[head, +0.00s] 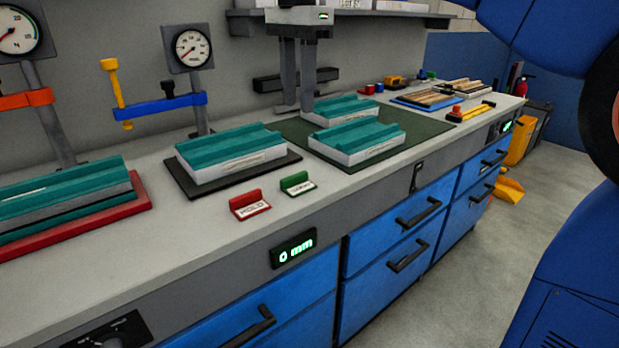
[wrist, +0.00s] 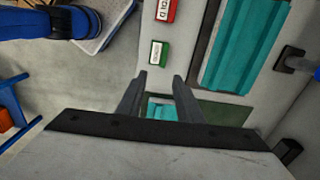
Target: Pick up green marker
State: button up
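The green marker (head: 297,183) is a small green L-shaped card with a white label. It stands on the grey bench near the front edge, just right of the red HOLD marker (head: 249,205). In the wrist view the green marker (wrist: 158,53) lies just past the fingertips, with the red marker (wrist: 166,10) beyond it. My gripper (wrist: 160,83) is open, with its two dark fingers apart and nothing held between them. The gripper is not visible in the head view.
A teal-topped panel on a black mat (head: 180,180) sits behind the markers. Two more panels stand on a green mat (head: 425,127) to the right, under a gauge post (head: 306,75). A panel on a red base (head: 141,195) is at left. Blue drawers (head: 390,225) front the bench.

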send_over(296, 175)
jog(key=f, duration=1.1)
jog(key=shift+s+d+f, duration=0.2)
jog(key=shift+s+f, duration=0.1)
jog(key=shift+w+a+f, duration=0.1)
jog(key=shift+w+f, duration=0.05)
jog(key=shift+f, duration=1.25)
jog(key=shift+w+a+f, duration=0.1)
jog(key=shift+w+f, duration=0.05)
jog(key=shift+f, duration=1.2)
grip_shut()
